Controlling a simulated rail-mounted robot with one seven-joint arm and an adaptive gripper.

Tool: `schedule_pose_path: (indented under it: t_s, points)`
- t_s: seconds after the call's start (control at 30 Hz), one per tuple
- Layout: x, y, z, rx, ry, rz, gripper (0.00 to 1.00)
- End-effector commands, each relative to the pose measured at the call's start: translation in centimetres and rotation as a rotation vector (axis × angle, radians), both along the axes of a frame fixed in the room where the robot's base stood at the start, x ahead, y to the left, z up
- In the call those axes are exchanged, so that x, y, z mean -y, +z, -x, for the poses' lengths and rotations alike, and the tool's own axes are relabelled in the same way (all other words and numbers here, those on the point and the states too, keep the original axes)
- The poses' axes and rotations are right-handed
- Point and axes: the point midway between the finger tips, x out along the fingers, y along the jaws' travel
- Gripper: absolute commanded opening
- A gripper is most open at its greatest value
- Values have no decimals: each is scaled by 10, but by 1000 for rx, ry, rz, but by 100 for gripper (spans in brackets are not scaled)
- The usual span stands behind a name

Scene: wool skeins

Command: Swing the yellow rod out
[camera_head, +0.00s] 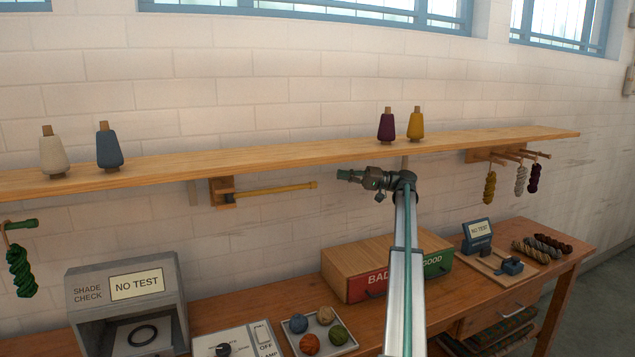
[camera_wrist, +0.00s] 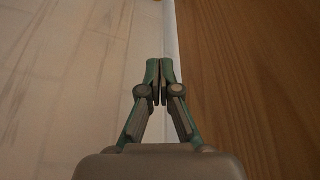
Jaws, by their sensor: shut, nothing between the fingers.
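The yellow rod (camera_head: 272,190) hangs below the wooden shelf. Its left end meets a wooden bracket (camera_head: 222,192), and it runs right, roughly along the wall, to a free yellow end. My gripper (camera_head: 341,176) is to the right of that free end, a short gap away in the picture, pointing left. In the wrist view my gripper (camera_wrist: 160,66) has its fingertips together with nothing between them. The rod cannot be made out for sure in the wrist view.
The shelf (camera_head: 270,159) runs just above my gripper, carrying several yarn cones. A green rod with a green skein (camera_head: 20,272) is at far left. Pegs with skeins are at right. Below, the bench holds a shade check box (camera_head: 125,300) and a red-green drawer box (camera_head: 385,265).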

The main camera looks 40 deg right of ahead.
Motion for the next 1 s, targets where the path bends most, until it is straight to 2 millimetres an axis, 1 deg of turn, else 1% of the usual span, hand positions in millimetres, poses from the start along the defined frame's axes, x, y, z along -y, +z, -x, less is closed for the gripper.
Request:
schedule_pose_path:
  t_s: [0.27, 0.43, 0.57, 0.9, 0.93, 1.0]
  points:
    - [-4, 0, -3, 0, 0, 0, 0]
    - [-16, 3, -10, 0, 2, 0, 0]
    - [-31, 6, -20, 0, 1, 0, 0]
    - [-85, 17, -55, 0, 2, 0, 0]
    - [-88, 16, -54, -1, 0, -1, 0]
    - [-89, 8, -39, -2, -2, -1, 0]
